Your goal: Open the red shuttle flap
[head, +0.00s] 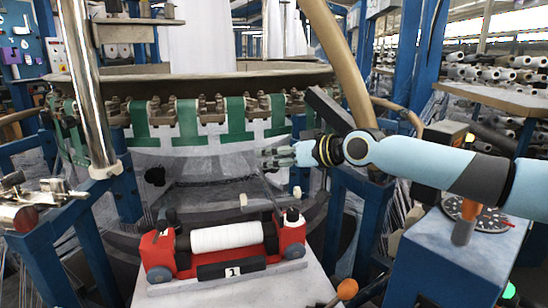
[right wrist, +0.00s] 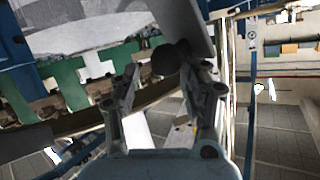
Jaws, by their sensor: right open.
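The red shuttle (head: 292,236) sits on a pale stand at the front centre in the head view. It holds a white spool (head: 227,237) and carries a black plate marked 1. I cannot tell which part is its flap. My right gripper (head: 268,157) is behind and above the shuttle, apart from it, pointing left in front of the loom. In the right wrist view my right gripper (right wrist: 160,72) is open. A dark round knob (right wrist: 166,60) shows between or just beyond its fingertips, beside a grey plate (right wrist: 185,22); contact cannot be told. My left gripper is not in view.
The loom's curved rim with green and white bands (head: 187,122) runs behind the gripper. A dark knob (head: 155,176) sits left of it. A steel post (head: 88,85) stands at left, and a blue-sided table (head: 440,250) stands at right.

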